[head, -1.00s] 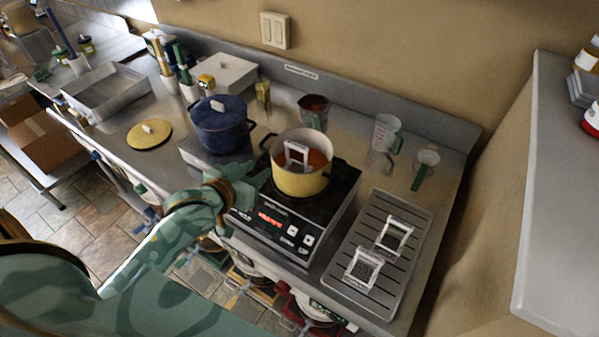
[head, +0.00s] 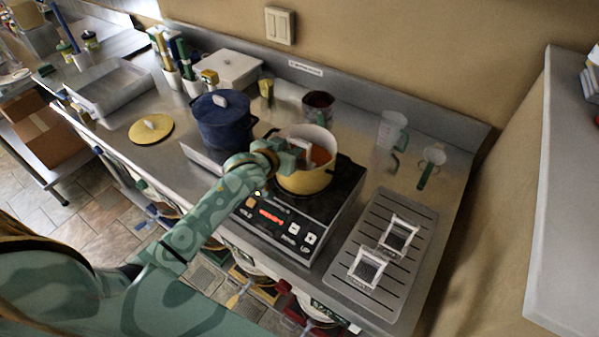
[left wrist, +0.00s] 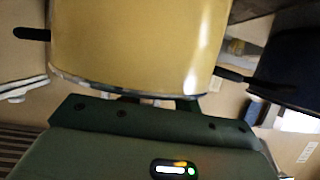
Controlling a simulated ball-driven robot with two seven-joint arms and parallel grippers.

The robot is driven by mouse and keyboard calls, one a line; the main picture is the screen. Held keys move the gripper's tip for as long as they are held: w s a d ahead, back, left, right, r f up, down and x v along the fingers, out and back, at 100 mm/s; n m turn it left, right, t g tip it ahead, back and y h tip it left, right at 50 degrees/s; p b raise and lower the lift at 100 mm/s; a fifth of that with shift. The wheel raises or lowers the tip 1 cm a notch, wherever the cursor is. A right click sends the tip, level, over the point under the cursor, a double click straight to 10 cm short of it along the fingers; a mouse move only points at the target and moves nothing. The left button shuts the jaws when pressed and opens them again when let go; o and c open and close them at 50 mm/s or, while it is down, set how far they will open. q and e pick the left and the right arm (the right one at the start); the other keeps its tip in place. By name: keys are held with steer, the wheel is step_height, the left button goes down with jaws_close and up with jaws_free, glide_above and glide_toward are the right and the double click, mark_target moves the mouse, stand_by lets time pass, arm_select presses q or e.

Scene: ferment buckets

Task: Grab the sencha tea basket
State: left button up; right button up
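A white-framed tea basket (head: 307,147) hangs inside the yellow pot (head: 303,182), which holds reddish-brown liquid and stands on the black induction cooker (head: 308,218). Two more white-framed baskets, a farther one (head: 398,236) and a nearer one (head: 367,268), lie on the slotted drip tray (head: 345,285). I cannot read any name on the baskets. My left gripper (head: 290,157) is at the left rim of the pot, close to the basket in it, and partly covers it. Its fingers are too hidden to judge. The pot's yellow wall (left wrist: 140,45) fills much of the left wrist view.
A blue lidded pot (head: 222,120) stands left of the cooker, with a yellow lid (head: 151,129) farther left. A dark red cup (head: 318,106) and clear measuring cups (head: 391,130) stand behind. A wall and a shelf (head: 560,200) bound the right side.

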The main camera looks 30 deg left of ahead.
arm_select(q)
steer(key=shift+s, duration=0.1)
jaws_close()
steer(key=shift+r, duration=0.1)
